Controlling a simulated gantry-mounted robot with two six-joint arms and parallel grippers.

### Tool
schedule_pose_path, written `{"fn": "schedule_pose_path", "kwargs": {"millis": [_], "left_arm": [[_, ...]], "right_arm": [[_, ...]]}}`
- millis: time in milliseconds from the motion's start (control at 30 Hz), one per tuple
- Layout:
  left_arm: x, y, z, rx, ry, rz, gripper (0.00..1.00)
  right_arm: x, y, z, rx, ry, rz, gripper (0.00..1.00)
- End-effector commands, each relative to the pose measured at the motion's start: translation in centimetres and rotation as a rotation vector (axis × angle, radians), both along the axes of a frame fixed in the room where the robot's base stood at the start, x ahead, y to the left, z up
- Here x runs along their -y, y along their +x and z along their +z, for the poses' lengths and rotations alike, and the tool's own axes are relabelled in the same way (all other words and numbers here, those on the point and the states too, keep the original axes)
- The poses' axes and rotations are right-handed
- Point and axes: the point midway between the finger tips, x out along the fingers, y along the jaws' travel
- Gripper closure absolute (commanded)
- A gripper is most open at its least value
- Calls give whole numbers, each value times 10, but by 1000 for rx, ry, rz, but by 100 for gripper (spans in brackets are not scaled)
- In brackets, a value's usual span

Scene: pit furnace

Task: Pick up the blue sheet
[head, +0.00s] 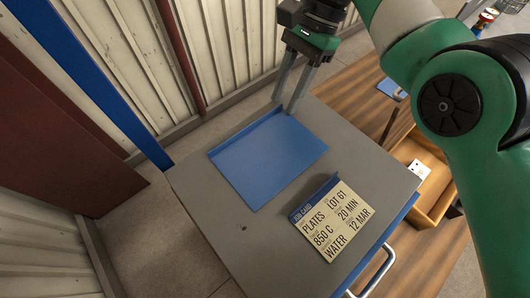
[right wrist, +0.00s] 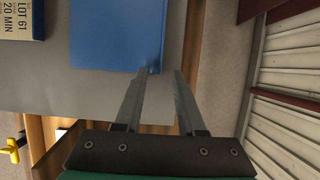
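The blue sheet (head: 268,160) lies flat on the grey top of a cabinet (head: 185,180), with a narrow raised lip along its far left edge. The sheet also shows at the top of the right wrist view (right wrist: 115,35). My right gripper (head: 289,106) points down at the sheet's far corner, its two fingers apart and nothing held between them. In the right wrist view the gripper (right wrist: 164,72) has one fingertip overlapping the sheet's corner and the other just beyond its edge. I cannot tell whether they touch. My left gripper is not in view.
A cream job card (head: 335,219) with a blue edge lies beside the sheet, near the cabinet's front. A metal drawer handle (head: 377,272) sticks out in front. A wooden bench (head: 345,95) and an open wooden box (head: 433,205) stand at right. Corrugated walls rise behind.

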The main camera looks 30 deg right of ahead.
Motion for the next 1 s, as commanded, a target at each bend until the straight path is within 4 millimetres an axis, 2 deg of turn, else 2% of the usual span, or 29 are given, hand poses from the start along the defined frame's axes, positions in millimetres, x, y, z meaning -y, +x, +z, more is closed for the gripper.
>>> {"fn": "schedule_pose_path", "kwargs": {"millis": [67, 267, 1000], "left_arm": [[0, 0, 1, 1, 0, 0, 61], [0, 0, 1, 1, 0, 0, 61], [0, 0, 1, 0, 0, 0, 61]], "right_arm": [[0, 0, 1, 0, 0, 0, 65], [0, 0, 1, 0, 0, 0, 100], [0, 0, 1, 0, 0, 0, 100]]}}
